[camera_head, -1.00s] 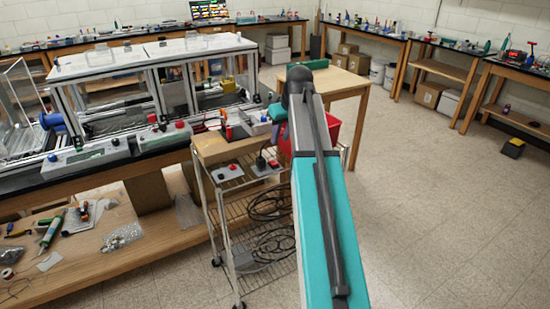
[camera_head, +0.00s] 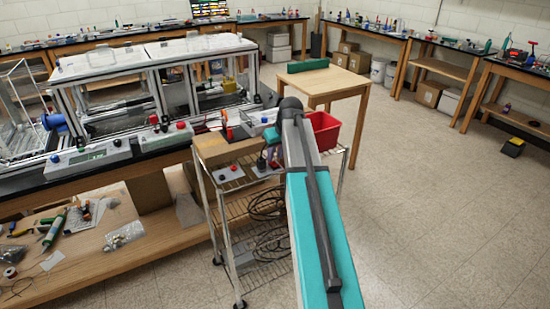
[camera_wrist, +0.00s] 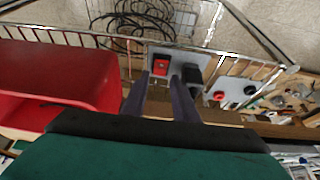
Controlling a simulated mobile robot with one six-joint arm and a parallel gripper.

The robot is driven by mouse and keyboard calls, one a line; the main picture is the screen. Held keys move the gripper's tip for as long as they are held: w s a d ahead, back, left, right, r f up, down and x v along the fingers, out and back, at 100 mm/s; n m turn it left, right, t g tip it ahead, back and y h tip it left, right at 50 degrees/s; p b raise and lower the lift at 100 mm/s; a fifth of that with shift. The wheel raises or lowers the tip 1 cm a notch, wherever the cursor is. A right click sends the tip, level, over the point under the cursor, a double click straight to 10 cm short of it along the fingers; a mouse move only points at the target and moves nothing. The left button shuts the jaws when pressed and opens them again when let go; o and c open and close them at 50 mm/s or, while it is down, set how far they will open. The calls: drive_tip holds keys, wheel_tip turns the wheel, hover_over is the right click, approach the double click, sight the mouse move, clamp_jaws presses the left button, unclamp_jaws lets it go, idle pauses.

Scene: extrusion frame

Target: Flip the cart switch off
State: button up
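The nearer-middle plate (camera_wrist: 176,56) has a red rocker-like switch (camera_wrist: 159,66) and a black block (camera_wrist: 192,76). I cannot tell which one is the cart switch. My gripper (camera_wrist: 160,80) has its two dark fingers apart with nothing between them. Its tips lie over the first plate, around the red switch's line of sight; contact cannot be told.
A red bin (camera_wrist: 60,85) stands on the cart beside my gripper. The cart's wire rail (camera_wrist: 80,38) runs past the plates, with coiled black cables (camera_wrist: 140,20) below. A workbench (camera_head: 75,188) stands left; a wooden table (camera_head: 328,82) is behind.

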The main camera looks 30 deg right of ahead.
sight(273, 163)
drive_tip(key=shift+x, duration=1.5)
